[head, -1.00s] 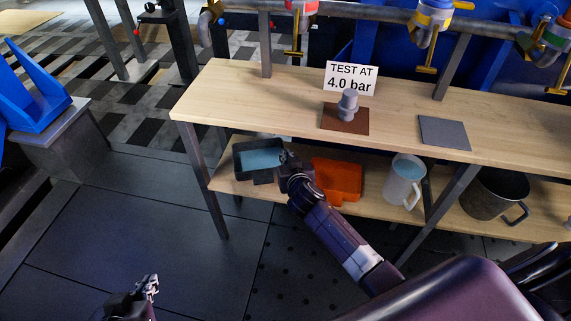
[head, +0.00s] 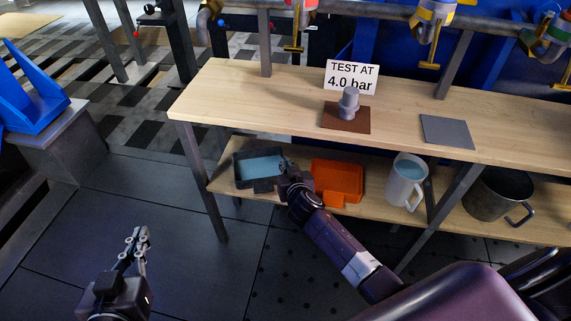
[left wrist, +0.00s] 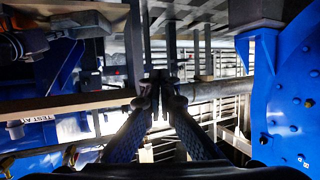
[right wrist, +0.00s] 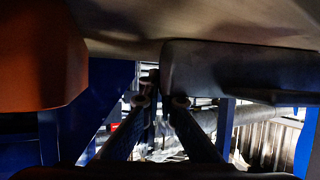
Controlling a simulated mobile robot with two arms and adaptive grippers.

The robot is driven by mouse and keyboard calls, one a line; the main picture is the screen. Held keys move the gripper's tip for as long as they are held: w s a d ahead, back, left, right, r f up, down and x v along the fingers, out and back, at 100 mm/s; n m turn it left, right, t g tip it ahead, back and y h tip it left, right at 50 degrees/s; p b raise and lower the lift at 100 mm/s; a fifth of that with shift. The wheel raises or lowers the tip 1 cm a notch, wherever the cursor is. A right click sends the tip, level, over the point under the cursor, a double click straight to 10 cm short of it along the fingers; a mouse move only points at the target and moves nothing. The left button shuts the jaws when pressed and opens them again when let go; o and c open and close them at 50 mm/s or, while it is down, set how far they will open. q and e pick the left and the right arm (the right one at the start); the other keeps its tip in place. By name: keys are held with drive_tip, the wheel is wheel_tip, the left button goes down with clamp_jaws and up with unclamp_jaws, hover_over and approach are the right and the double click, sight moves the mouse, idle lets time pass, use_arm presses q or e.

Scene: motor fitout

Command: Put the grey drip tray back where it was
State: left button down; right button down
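The grey drip tray (head: 243,183) is on the lower shelf near its left end, with a flat pale-blue surface inside. It looks about level. My right gripper (head: 286,165) is at the tray's right wall. In the right wrist view the tray (right wrist: 240,72) is close, and its edge hides part of one finger. My right gripper's fingers (right wrist: 157,85) are close together and appear closed on that wall. My left gripper (head: 138,236) hangs over the floor at lower left, empty, its fingers close together.
An orange tray (head: 337,182) is just right of my right gripper. A white jug (head: 404,185) and a metal pot (head: 495,200) stand further right. The bench top (head: 230,95) overhangs the shelf. A table leg (head: 205,185) stands left of the tray.

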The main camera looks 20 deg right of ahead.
drive_tip(key=c, duration=2.5)
unclamp_jaws()
drive_tip(key=shift+c, duration=0.2)
drive_tip(key=o, duration=0.4)
